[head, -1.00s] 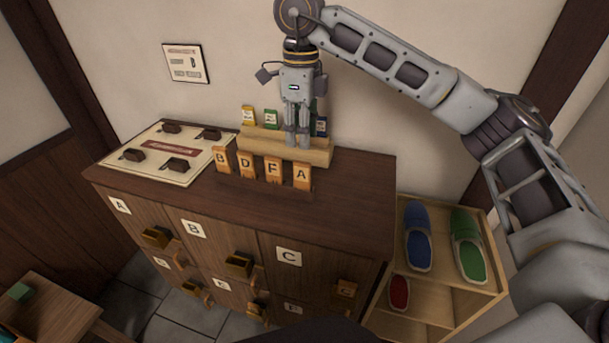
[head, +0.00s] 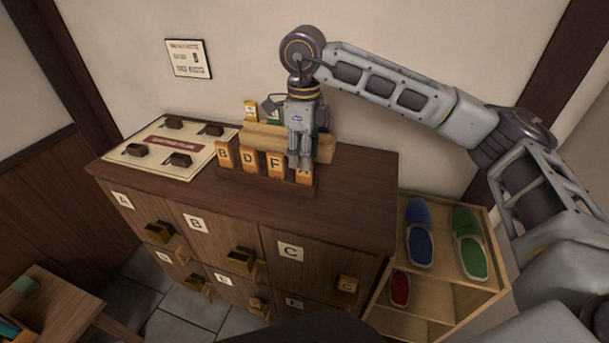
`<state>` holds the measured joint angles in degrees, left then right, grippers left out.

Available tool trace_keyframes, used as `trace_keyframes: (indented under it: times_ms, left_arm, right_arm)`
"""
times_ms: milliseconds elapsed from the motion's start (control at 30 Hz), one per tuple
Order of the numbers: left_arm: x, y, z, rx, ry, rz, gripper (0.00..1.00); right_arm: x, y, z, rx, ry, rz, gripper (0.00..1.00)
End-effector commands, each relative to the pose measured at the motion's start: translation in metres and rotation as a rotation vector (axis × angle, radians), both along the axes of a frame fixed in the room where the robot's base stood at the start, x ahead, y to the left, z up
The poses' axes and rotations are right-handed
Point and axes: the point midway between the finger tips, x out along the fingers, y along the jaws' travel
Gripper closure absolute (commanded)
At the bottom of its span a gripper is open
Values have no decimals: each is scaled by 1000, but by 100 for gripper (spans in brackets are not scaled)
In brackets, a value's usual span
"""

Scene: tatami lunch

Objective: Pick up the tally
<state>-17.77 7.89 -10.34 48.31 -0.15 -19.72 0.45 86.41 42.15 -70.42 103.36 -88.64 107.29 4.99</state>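Wooden tallies stand in a row in a dark rack (head: 262,184) on top of the cabinet: tally B (head: 225,156), tally D (head: 248,160), tally F (head: 274,166) and tally A (head: 304,178). Behind them a pale wooden block (head: 258,134) holds coloured tallies, a yellow one (head: 250,108) and a green one partly hidden by my gripper. My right gripper (head: 299,162) points down at tally A, and its fingers cover the upper part of that tally. Whether they touch or grip it I cannot tell. My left gripper is not in view.
The cabinet (head: 350,205) has lettered doors with protruding wooden keys. A cream board (head: 165,150) with several dark blocks lies at the left of its top. The right part of the top is clear. A shoe shelf (head: 440,290) with slippers stands at right.

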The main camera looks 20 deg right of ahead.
Motion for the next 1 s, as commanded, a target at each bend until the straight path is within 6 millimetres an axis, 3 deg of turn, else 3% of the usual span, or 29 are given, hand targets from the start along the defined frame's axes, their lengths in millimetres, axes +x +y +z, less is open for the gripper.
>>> trace_keyframes:
  times_ms: [200, 667, 1000]
  left_arm:
    - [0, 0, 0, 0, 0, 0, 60]
    - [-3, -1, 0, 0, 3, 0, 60]
    - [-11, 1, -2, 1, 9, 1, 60]
  right_arm:
    - [0, 0, -15, 0, 1, 0, 62]
    - [0, -1, -20, -1, 1, 0, 62]
    - [2, -3, -54, 0, 1, -1, 62]
